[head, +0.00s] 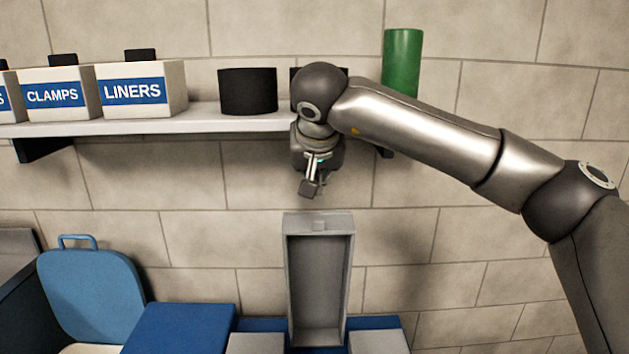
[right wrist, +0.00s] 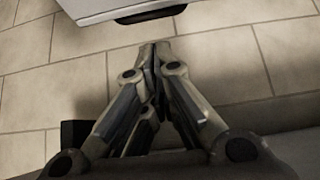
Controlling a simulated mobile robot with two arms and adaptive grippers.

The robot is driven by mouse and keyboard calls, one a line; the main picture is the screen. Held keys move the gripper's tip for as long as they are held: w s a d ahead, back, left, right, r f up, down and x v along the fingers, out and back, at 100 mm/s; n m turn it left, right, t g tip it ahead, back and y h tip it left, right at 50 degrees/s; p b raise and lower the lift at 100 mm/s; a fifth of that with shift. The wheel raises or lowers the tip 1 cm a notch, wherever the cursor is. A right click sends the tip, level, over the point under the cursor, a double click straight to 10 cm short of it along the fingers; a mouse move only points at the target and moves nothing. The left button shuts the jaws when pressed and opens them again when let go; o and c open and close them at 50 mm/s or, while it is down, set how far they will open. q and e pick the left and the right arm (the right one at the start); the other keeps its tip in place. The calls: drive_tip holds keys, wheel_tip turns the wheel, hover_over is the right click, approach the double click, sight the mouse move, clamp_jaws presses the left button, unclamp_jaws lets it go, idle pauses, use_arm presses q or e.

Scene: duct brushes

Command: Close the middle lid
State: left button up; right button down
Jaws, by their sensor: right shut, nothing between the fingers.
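The middle lid (head: 320,285) is a grey, shallow, tray-like panel. In the head view it stands upright and open, its hollow side facing me, with a small tab at its top edge. Grey lids lie flat on its left (head: 255,343) and right (head: 378,342), low in the picture. My right gripper (head: 311,188) points down just above the top edge of the middle lid, with a small gap in the picture. Its fingers are together and empty, and they also show in the right wrist view (right wrist: 157,50). My left gripper is out of view.
A shelf (head: 200,122) above holds labelled boxes (head: 142,90), a black cylinder (head: 248,91) and a green cylinder (head: 402,62). A blue box (head: 180,328) and a raised blue panel with a handle (head: 90,293) are at lower left. A tiled wall stands behind.

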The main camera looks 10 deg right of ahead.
drive_tip(key=p+x, duration=0.1)
drive_tip(key=x, duration=0.7)
drive_tip(key=shift+w+f, duration=0.2)
drive_tip(key=shift+f, duration=0.1)
